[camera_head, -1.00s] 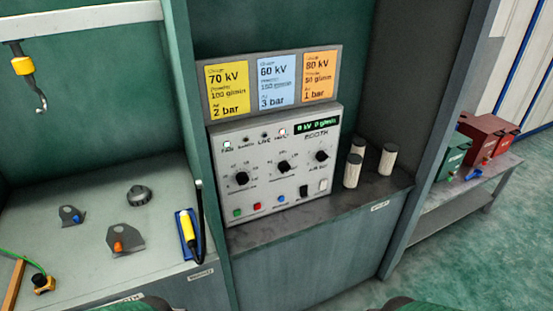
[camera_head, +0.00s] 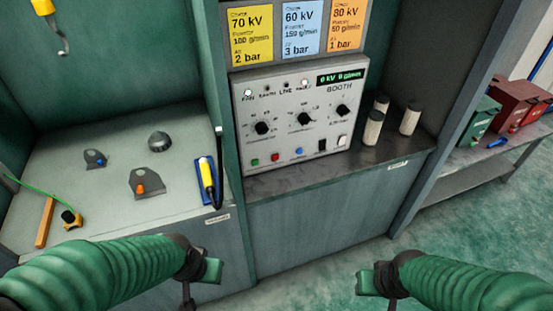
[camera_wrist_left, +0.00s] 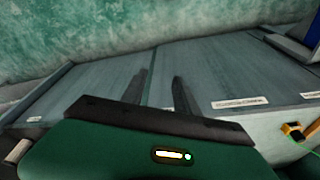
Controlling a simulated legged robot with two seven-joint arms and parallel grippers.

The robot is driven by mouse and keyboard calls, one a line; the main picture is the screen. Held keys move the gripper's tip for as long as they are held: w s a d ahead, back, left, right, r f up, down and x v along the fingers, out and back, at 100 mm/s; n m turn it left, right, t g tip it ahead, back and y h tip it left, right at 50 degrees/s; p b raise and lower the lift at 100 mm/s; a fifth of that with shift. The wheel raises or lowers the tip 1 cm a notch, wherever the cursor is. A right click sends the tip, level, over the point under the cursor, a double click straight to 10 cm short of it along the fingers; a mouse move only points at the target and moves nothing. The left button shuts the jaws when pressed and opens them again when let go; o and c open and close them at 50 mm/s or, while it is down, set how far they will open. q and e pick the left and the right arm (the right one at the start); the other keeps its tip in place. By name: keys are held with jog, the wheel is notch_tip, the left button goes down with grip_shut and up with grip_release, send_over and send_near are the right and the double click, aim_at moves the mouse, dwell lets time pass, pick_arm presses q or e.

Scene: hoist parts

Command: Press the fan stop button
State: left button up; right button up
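The grey booth control panel (camera_head: 300,115) stands on a ledge in the middle of the head view. Along its lower edge are a green button (camera_head: 255,162), a red button (camera_head: 276,157) and a blue button (camera_head: 298,151); their small labels are unreadable. The lamp above the FAN label (camera_head: 248,92) looks lit. My left gripper (camera_wrist_left: 159,85) shows two separated fingers with nothing between them in the wrist view; in the head view it is below and left of the panel, apart from it. My right gripper (camera_head: 380,290) is below and right of the panel, its fingers mostly hidden.
Small parts lie on the left bench (camera_head: 110,205). Red and green boxes (camera_head: 517,104) sit on a side table. Space before the panel is free.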

pick_arm(q)
grip_shut()
dwell(1.7)
